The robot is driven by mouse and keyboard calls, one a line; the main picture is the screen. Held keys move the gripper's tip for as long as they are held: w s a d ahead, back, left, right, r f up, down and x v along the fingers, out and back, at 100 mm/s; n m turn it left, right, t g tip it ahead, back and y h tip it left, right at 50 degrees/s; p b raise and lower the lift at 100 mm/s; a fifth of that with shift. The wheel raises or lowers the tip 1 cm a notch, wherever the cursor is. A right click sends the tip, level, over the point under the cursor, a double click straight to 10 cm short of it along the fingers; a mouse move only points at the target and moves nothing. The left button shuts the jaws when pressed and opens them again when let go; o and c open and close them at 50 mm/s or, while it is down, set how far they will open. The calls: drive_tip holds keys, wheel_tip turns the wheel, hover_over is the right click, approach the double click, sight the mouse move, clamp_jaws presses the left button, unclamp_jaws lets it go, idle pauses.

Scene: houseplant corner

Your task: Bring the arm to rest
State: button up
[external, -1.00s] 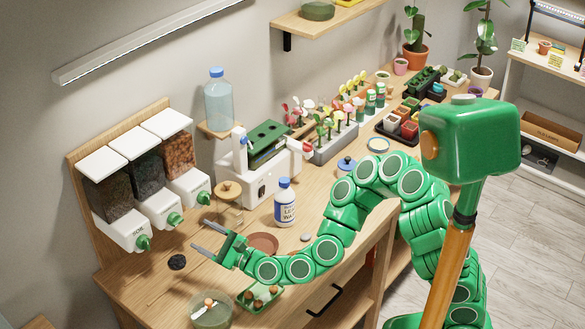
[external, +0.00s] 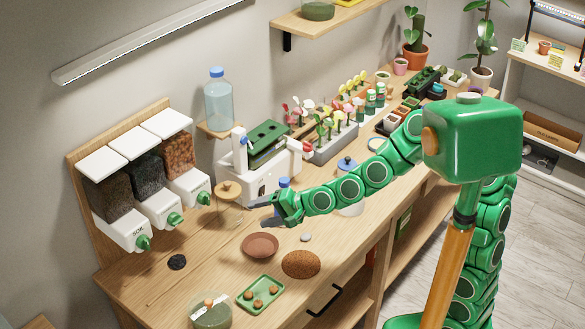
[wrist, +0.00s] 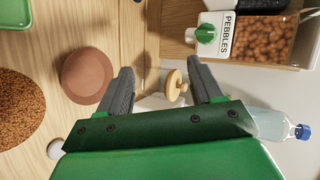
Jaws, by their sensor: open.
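My gripper (external: 254,212) is over the workbench (external: 200,262) at the end of my arm, which stretches left across the bench. Its two grey fingers stand apart with nothing held between them. In the wrist view, my gripper (wrist: 160,67) is open, and the wooden-lidded glass jar (wrist: 172,82) shows beyond the gap between the fingers. In the external view, that jar (external: 229,212) stands just left of the fingers; I cannot tell whether they touch. The blue-capped white bottle (external: 284,182) is mostly hidden behind my gripper.
A brown saucer (external: 260,245), a round patch of brown grains (external: 301,264), a green tray (external: 260,293) and a glass bowl (external: 211,312) lie toward the front. Dispensers (external: 140,185) stand at the left, a white machine (external: 262,180) behind. The wrist view shows the pebble dispenser (wrist: 255,40).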

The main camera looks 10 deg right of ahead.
drive_tip(key=s+d+n+g+h, duration=0.3)
drive_tip(key=d+h, duration=0.6)
drive_tip(key=d, duration=2.3)
drive_tip(key=s+d+r+g+h, duration=0.1)
drive_tip(key=s+d+r, duration=0.1)
drive_tip(key=s+d, duration=0.6)
drive_tip(key=s+d+r+g+h, duration=0.2)
drive_tip(key=s+d, duration=0.6)
drive_tip(key=shift+s+d+r+n, duration=0.2)
drive_tip(key=shift+s+r+n, duration=0.1)
drive_tip(key=shift+s+r, duration=0.1)
